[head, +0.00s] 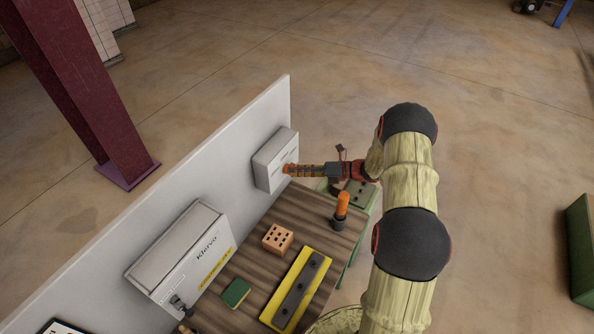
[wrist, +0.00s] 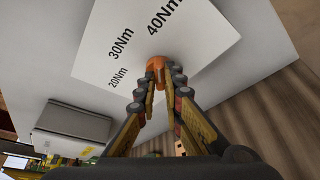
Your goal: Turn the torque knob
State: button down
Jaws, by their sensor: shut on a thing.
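The torque knob (wrist: 155,63) is a small orange knob on the front of a white box with printed marks 20Nm, 30Nm and 40Nm. The white box (head: 275,150) is fixed to the grey upright panel, and the orange knob also shows at its front in the head view (head: 288,169). My gripper (wrist: 158,72) is shut on the knob, one fingertip on each side. The fingertips cover part of the knob, so I cannot tell which mark it points to. In the head view my gripper (head: 291,170) reaches the box from the right.
A wooden bench top (head: 262,258) below holds a brick with holes (head: 278,239), a yellow level (head: 290,302), a green sponge (head: 236,293) and an orange-handled tool (head: 342,206). A grey Klervo box (head: 185,255) stands against the panel (head: 215,165).

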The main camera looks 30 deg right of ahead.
jog(key=c, duration=1.9)
grip_release()
jog(key=v, duration=1.2)
jog(key=shift+w+d, duration=0.1)
